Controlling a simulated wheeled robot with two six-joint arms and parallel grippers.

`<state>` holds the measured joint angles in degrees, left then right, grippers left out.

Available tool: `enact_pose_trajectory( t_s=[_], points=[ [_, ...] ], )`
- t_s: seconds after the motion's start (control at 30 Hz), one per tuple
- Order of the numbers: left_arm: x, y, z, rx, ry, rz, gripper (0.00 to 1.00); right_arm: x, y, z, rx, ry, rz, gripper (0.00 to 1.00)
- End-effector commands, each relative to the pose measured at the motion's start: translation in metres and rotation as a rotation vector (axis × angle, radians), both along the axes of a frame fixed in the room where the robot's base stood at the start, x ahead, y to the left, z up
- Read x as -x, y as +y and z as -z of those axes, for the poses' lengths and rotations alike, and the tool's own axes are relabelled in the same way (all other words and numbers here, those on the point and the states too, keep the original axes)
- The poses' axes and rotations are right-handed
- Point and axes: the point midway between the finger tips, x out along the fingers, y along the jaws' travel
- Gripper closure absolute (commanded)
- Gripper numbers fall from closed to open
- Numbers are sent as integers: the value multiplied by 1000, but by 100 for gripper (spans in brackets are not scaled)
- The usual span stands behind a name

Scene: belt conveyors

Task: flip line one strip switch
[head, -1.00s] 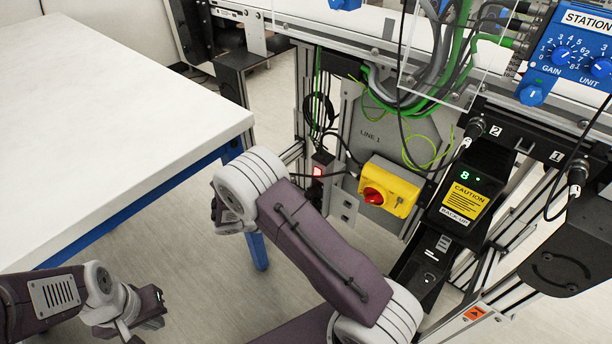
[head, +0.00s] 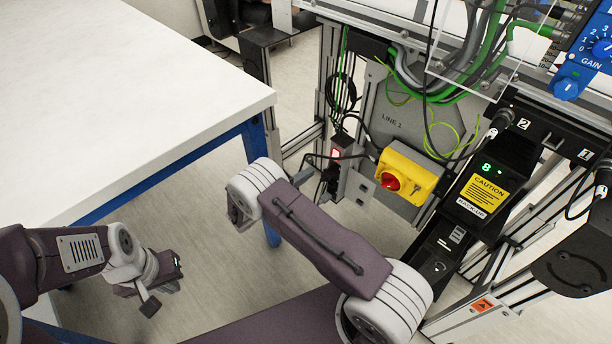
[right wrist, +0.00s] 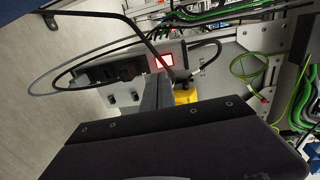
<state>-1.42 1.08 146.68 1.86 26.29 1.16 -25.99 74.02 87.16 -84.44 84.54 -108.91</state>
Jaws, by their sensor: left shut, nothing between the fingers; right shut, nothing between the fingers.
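The line one power strip (head: 329,179) is mounted upright on the frame left of the LINE 1 plate. Its switch (head: 336,154) glows red near the top end. In the right wrist view the strip (right wrist: 120,70) lies across the picture, with the lit switch (right wrist: 164,61) at its right part. My right gripper (right wrist: 156,92) is shut and empty; its fingers point toward the strip, just below the switch in that picture, and I see no clear contact. My left gripper (head: 150,306) is shut and empty at lower left.
A yellow box with a red rotary knob (head: 408,177) sits right of the strip. Black and green cables (head: 430,95) hang around the LINE 1 plate (head: 392,120). A white table (head: 130,100) stands at left. A black backup unit (head: 490,180) is at right.

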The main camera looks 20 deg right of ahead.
Motion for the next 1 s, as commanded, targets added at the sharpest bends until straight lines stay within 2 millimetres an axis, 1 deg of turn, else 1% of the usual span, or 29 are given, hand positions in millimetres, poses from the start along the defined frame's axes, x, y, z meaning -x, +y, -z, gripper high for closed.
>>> enact_pose_trajectory(
  t_s=[0.03,0.2,0.4,0.5,0.6,0.9,1.0],
  points=[
    [0,0,7,0,0,0,100,-3,-12,6,-1,1,5,100],
    [0,0,20,0,0,0,100,-18,-46,10,-2,-2,4,100],
    [0,0,33,0,0,0,100,-31,-77,14,-2,-1,2,100],
    [0,0,37,0,0,0,100,-35,-86,14,-2,-1,2,100],
    [0,0,38,0,0,0,100,-37,-90,13,0,-1,0,100],
    [0,0,37,0,0,0,100,-38,-91,12,0,-1,0,100],
    [0,0,28,0,0,0,100,-39,-98,12,2,0,2,100]
  ],
)
